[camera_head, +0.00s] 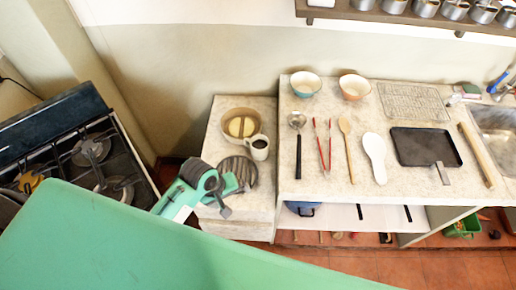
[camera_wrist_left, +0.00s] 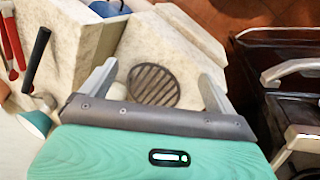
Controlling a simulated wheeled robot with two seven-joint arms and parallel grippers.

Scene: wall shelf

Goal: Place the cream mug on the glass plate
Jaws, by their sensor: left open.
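The cream mug (camera_head: 259,147), with a dark inside, stands on the lower counter at the right of a round dark slatted piece (camera_head: 240,170). In the left wrist view the slatted piece (camera_wrist_left: 153,85) shows between the fingers, with a pale bit, probably the mug (camera_wrist_left: 118,92), mostly hidden by the gripper. I cannot make out a clear glass plate; the slatted round is the only plate-like thing beside the mug. My left gripper (camera_head: 235,198) is open and empty, over the counter's front part near the slatted piece; it also shows in the left wrist view (camera_wrist_left: 158,74). My right gripper is not in view.
A bowl (camera_head: 224,117) with a round tan thing stands behind the mug. The stove (camera_head: 92,160) is at the left. The higher counter (camera_head: 300,180) at the right holds utensils, bowls and a black tray (camera_head: 424,147). A wall shelf (camera_head: 380,16) hangs above.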

